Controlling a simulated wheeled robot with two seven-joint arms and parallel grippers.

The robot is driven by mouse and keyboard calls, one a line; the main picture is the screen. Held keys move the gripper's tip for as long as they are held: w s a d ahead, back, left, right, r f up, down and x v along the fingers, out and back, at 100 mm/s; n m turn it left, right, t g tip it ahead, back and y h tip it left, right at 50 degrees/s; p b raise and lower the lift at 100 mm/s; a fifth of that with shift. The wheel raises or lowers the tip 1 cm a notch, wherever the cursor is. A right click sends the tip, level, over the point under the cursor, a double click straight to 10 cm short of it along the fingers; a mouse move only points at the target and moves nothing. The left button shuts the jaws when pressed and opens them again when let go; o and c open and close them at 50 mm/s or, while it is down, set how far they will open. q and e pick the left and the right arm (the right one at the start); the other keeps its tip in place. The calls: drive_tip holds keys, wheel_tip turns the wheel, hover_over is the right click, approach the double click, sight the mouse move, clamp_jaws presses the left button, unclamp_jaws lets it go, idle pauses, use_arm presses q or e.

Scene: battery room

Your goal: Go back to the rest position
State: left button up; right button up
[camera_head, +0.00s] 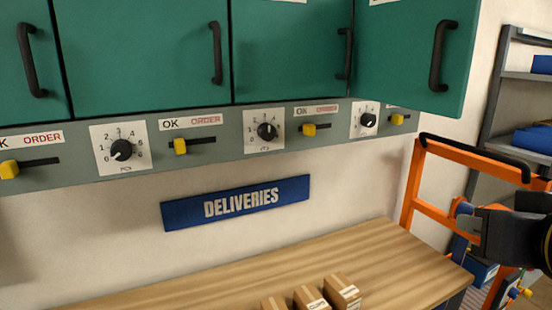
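My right gripper (464,219) is at the right edge, in front of the orange frame with a black handle bar (478,160). Its dark body comes in from the right and its fingers point left. I cannot tell from this angle whether the fingers are apart or together, and I see nothing clearly held. My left gripper is not in view.
Green cabinets (150,60) hang above a grey panel (245,146) with dials and yellow sliders; the rightmost door (412,55) stands swung open. Below are a blue DELIVERIES sign (236,203) and a wooden worktop (390,262) with small cartons (341,290). Shelving (515,80) stands right.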

drive_tip(key=s+a+f+g+y, duration=0.1)
drive_tip(key=s+a+f+g, duration=0.1)
drive_tip(key=f, duration=0.8)
drive_tip(key=s+a+f+g+y, duration=0.2)
drive_tip(key=s+f+g, duration=0.1)
drive_tip(key=f, duration=0.7)
drive_tip(key=s+a+f+g+y, duration=0.1)
drive_tip(key=s+f+g+y, duration=0.1)
drive_tip(key=f, duration=0.9)
drive_tip(key=shift+s+a, duration=0.4)
drive_tip(key=shift+s, duration=0.1)
drive_tip(key=shift+r, duration=0.1)
